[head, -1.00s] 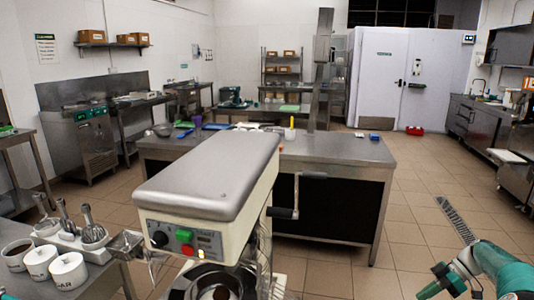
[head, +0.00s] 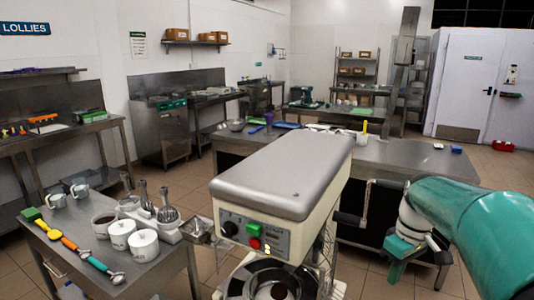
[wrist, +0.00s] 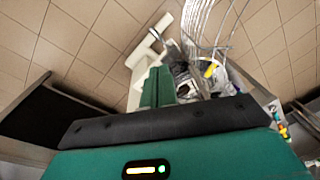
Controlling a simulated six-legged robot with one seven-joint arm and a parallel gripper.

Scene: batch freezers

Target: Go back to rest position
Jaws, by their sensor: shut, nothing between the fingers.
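My gripper (wrist: 157,85) shows in the wrist view as two green fingers pressed together, shut with nothing between them. In the head view my green and white arm (head: 470,225) reaches in from the right, its lower end hanging beside the mixing machine. The mixing machine (head: 285,165) has a grey top, a cream body and a bowl (head: 270,280) below. In the wrist view, wire bars (wrist: 205,30) and cluttered items lie just beyond the fingers, above a tiled floor. I cannot tell whether the fingers touch any of them.
A steel table (head: 100,285) at the left holds white cups (head: 143,243), whisks and scoops. Tiled floor is open at the far right.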

